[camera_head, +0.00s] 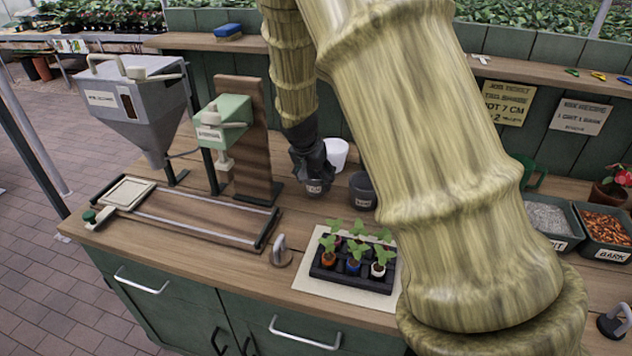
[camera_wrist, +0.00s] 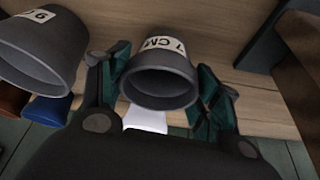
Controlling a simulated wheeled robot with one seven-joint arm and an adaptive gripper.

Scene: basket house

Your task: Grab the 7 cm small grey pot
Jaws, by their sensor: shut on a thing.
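The small grey pot (camera_wrist: 160,82) carries a white "7 CM" label in the wrist view and sits between the two fingers of my gripper (camera_wrist: 163,90). The fingers press on its opposite sides. In the head view my gripper (camera_head: 312,168) points down over the bench, and the small grey pot (camera_head: 315,188) shows below it, partly covered. I cannot tell whether the pot is clear of the bench top. A larger grey pot (camera_head: 362,190) stands to its right; in the wrist view a grey pot (camera_wrist: 38,45) with a partly visible label is at the left.
A white pot (camera_head: 336,153) stands just behind. The black seedling tray (camera_head: 352,284) lies on a pale mat in front. A green press (camera_head: 222,125) with a wooden upright and a grey hopper (camera_head: 135,100) stand left. My arm hides much of the bench's right part.

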